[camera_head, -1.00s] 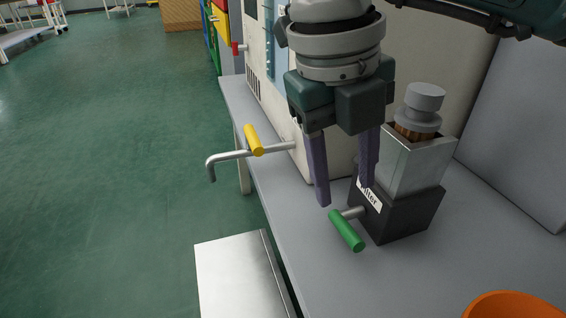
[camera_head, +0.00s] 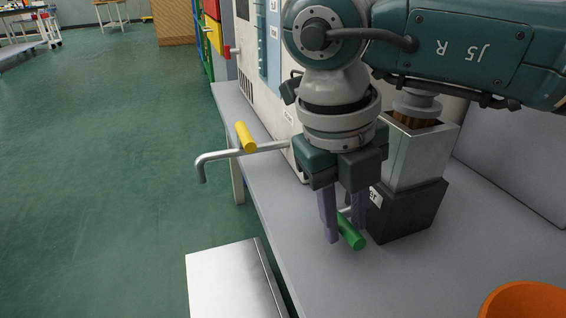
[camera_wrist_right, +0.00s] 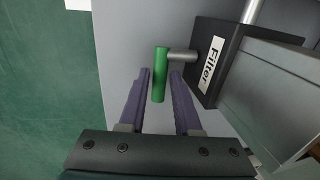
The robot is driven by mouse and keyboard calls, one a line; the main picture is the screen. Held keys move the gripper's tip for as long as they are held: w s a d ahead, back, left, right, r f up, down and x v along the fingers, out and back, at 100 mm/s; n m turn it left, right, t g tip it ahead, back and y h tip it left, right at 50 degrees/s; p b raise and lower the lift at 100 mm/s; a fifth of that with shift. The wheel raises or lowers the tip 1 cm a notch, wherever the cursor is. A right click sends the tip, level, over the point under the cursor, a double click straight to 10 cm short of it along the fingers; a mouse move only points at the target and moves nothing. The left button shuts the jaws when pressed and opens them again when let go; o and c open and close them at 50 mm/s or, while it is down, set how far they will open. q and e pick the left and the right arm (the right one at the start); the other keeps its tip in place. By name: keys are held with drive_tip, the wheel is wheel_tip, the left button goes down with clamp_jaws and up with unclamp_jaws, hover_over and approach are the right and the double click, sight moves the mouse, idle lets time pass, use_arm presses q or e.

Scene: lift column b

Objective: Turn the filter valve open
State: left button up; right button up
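The filter valve has a green handle (camera_head: 350,233) on a short metal stem, fixed to a black base (camera_head: 412,212) with a "Filter" label. In the right wrist view the green handle (camera_wrist_right: 160,75) lies lengthwise between the fingertips, with a gap on each side. My right gripper (camera_head: 344,228) points down over the handle, open, its purple fingers on either side of it. In the head view the fingers hide part of the handle and stem. The wrist view also shows the open right gripper (camera_wrist_right: 160,78). My left gripper is not in view.
A yellow-handled tap (camera_head: 245,137) with a bent spout sticks out to the left of the white cabinet. An orange bowl (camera_head: 525,300) stands at the lower right of the grey bench (camera_head: 330,290). A metal plate (camera_head: 228,280) lies below the bench's left edge.

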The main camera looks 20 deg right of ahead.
clamp_jaws()
drive_tip(key=shift+s+t+p, duration=0.15)
drive_tip(key=shift+t+p, duration=0.25)
drive_tip(key=shift+p, duration=0.25)
drive_tip(key=shift+f+t, duration=0.25)
drive_tip(key=shift+t, duration=0.35)
drive_tip(key=shift+o, duration=2)
unclamp_jaws()
